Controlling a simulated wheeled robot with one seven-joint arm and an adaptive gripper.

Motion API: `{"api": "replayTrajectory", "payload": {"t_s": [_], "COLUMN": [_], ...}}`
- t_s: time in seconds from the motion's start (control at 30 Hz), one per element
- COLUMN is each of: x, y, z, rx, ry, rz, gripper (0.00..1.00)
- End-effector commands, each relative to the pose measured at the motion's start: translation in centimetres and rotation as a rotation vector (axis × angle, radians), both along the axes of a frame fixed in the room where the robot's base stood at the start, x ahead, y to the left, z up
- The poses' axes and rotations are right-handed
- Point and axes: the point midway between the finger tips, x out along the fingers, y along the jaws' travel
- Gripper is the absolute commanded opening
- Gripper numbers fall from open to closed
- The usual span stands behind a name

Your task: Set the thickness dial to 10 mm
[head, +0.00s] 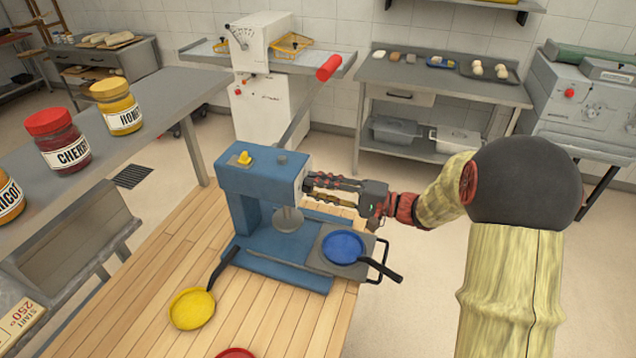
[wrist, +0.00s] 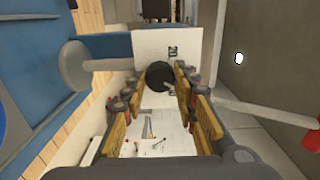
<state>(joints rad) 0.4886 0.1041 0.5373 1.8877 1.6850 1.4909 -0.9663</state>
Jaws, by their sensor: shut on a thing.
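A blue machine (head: 262,195) stands on the wooden table, and its white dial plate (head: 301,177) is on its right side. In the wrist view the plate (wrist: 160,48) bears the number 20, and the dial's round black knob (wrist: 159,75) sits in front of it. My gripper (head: 312,188) reaches in from the right. Its fingers (wrist: 158,88) are shut on the knob, one to each side. Other marks on the plate and the dial's exact setting cannot be read.
A blue pan (head: 343,246) lies on the machine's front right plate, its handle sticking out below my arm. A yellow pan (head: 192,308) lies on the table. A lever with a red grip (head: 329,67) rises behind the machine. Jars (head: 62,141) stand on the left counter.

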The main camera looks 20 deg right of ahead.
Motion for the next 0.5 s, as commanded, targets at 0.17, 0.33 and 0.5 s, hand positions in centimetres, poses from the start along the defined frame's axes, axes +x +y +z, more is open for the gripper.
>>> {"api": "replayTrajectory", "payload": {"t_s": [0.17, 0.33, 0.5], "x": [0.0, 0.02, 0.03], "y": [-0.01, -0.03, -0.03], "z": [0.25, 0.24, 0.16], "rx": [0.097, 0.178, 0.242], "ry": [0.136, 0.247, 0.335], "rz": [-0.001, -0.001, -0.001], "gripper": [0.04, 0.04, 0.04]}}
